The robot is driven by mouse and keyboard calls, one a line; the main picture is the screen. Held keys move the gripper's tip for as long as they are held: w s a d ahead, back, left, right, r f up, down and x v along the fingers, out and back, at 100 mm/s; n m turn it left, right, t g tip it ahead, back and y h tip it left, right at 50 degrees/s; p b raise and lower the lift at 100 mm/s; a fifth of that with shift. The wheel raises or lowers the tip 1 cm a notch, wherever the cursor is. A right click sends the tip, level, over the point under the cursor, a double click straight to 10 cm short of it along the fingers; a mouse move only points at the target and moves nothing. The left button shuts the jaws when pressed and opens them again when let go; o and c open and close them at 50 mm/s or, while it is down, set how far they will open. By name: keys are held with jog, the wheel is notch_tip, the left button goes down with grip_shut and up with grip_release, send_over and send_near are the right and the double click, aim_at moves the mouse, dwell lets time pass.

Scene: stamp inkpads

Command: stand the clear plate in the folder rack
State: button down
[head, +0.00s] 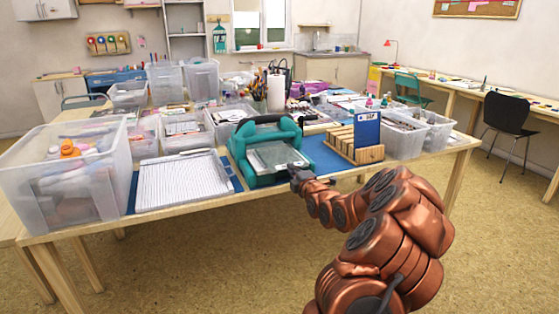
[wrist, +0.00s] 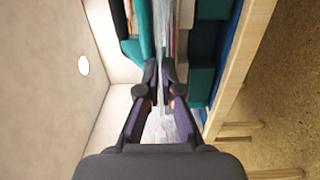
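The clear plate (head: 278,156) lies roughly flat on the front platform of a teal hand-cranked machine (head: 243,146). My gripper (head: 299,176) is at the plate's front right edge. In the wrist view my fingertips (wrist: 159,76) are close together, with the thin plate edge between them, so the gripper looks shut on it. The machine's teal body also shows there (wrist: 202,75). The folder rack (head: 343,142) is a slotted wooden block to the right of the machine. A blue folder (head: 367,131) stands upright in it, with several slots looking empty.
Clear bins (head: 437,129) stand right of the rack. A blue mat (head: 322,155) lies between machine and rack. The table's front edge (head: 130,225) is near my arm.

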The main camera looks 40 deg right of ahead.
jog(key=shift+s+a+r, duration=0.1)
jog(key=shift+s+r, duration=0.2)
jog(key=shift+r, duration=0.35)
jog(key=s+a+r+b, duration=0.2)
jog(key=s+a+r, duration=0.1)
jog(key=s, duration=0.6)
jog(key=s+a+r+b, duration=0.3)
jog(key=s+r, duration=0.1)
jog(key=s, duration=0.6)
jog(key=shift+a+b, duration=0.3)
jog(key=shift+a, duration=0.05)
jog(key=shift+w+r+p, duration=0.1)
jog(key=shift+r+p, duration=0.05)
jog(key=shift+p, duration=0.15)
dwell(0.3)
